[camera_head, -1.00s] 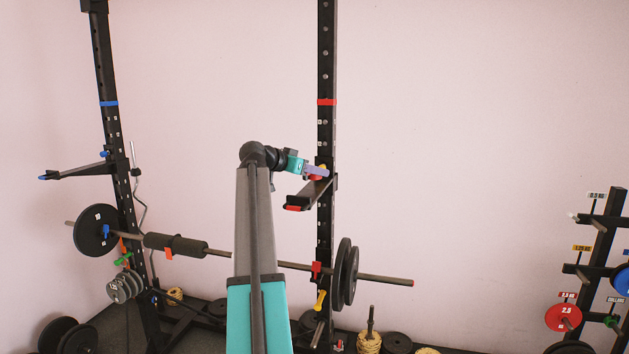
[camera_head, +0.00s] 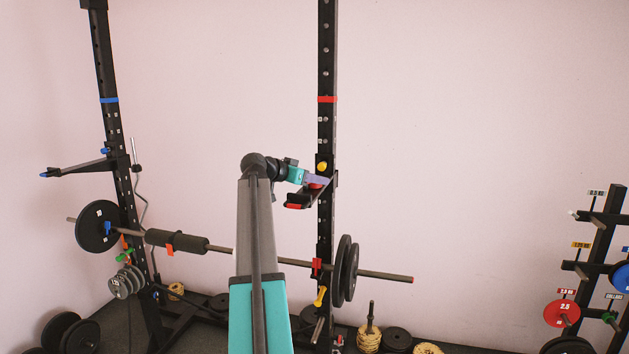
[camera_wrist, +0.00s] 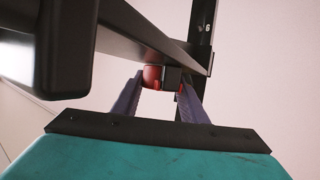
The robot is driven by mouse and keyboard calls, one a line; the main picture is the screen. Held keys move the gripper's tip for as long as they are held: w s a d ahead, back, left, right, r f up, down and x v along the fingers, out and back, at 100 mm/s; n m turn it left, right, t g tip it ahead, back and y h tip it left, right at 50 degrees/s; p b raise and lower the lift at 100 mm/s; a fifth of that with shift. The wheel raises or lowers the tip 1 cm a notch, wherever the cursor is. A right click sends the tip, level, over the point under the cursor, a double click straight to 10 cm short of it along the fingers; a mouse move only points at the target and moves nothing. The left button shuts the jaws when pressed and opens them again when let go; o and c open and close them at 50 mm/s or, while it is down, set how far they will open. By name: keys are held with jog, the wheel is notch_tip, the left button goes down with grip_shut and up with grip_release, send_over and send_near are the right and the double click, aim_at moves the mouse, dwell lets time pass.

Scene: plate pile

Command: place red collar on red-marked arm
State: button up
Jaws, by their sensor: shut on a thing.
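The red collar (camera_head: 316,186) is in my gripper (camera_head: 318,181), at the right rack post. In the wrist view it shows as a red piece (camera_wrist: 152,76) between the purple fingers of my gripper (camera_wrist: 160,84), partly hidden by a dark block. The red-marked arm (camera_head: 307,197) is a black beam with a red tip (camera_head: 295,206), sticking out from the right post toward the lower left. The collar is close by the arm's upper edge, near its post end. I cannot tell whether they touch. In the wrist view a dark beam (camera_wrist: 150,38) crosses just above the fingers.
The right post (camera_head: 327,60) carries a red band (camera_head: 327,99) and a yellow knob (camera_head: 322,167). A blue-tipped arm (camera_head: 80,171) is on the left post. A loaded barbell (camera_head: 375,275) lies below. A plate rack (camera_head: 600,250) stands at right.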

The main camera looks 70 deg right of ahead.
jog(key=shift+a+f+b, duration=0.1)
jog(key=shift+f+b, duration=0.3)
jog(key=shift+f, duration=0.15)
jog(key=o, duration=1.1)
jog(key=shift+r, duration=0.25)
jog(key=shift+r+p, duration=0.6)
jog(key=shift+p, duration=0.3)
jog(key=b+v, duration=0.4)
jog(key=v, duration=0.7)
jog(key=shift+a, duration=0.35)
jog(key=shift+w, duration=0.2)
